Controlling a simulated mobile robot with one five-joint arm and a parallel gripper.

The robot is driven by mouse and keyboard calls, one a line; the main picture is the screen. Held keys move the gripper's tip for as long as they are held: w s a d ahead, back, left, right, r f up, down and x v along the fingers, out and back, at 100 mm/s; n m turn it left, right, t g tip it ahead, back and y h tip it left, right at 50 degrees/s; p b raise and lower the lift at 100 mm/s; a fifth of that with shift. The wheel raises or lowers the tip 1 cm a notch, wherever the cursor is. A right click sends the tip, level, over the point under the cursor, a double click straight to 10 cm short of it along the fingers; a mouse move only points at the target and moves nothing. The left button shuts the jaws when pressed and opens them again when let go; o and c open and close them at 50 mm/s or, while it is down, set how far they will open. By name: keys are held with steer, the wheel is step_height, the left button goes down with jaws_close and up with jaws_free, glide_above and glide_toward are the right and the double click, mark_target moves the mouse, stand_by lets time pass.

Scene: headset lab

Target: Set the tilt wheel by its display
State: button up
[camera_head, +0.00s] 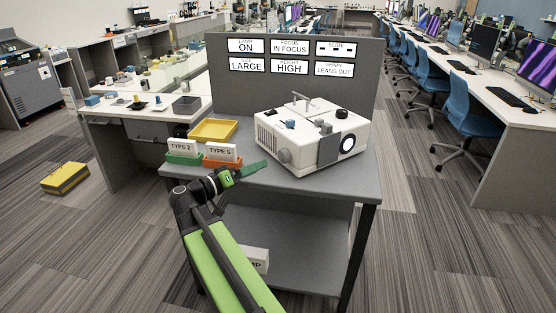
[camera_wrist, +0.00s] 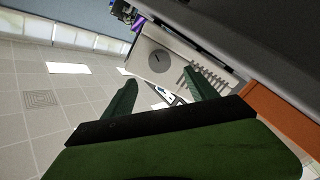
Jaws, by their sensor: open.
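A white projector (camera_head: 320,135) stands on the grey cart. A round grey wheel (camera_head: 284,156) sits low on its near left side; I take it for the tilt wheel. In the wrist view a grey wheel (camera_wrist: 158,63) with a dark mark shows beyond my fingertips, beside vent slots. The display behind the projector reads HEIGHT HIGH (camera_head: 289,67), SHAPE LEANS OUT (camera_head: 333,68), SIZE LARGE (camera_head: 247,65), LAMP ON and FOCUS IN FOCUS. My gripper (camera_head: 255,169) is open and empty, left of the wheel and apart from it; it also shows in the wrist view (camera_wrist: 160,80).
A green tray (camera_head: 183,160) marked TYPE 2 and an orange tray (camera_head: 222,164) marked TYPE 5 stand close to my gripper. A yellow tray (camera_head: 213,130) lies behind them. The cart top (camera_head: 340,187) is bare in front of the projector.

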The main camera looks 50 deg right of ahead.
mark_target(281, 157)
steer(key=d, duration=0.3)
steer(key=s+d, duration=0.1)
steer(key=d, duration=0.5)
steer(key=shift+s+d, duration=0.2)
steer(key=c, duration=1.3)
steer(key=shift+d, duration=0.1)
steer(key=shift+c, duration=0.3)
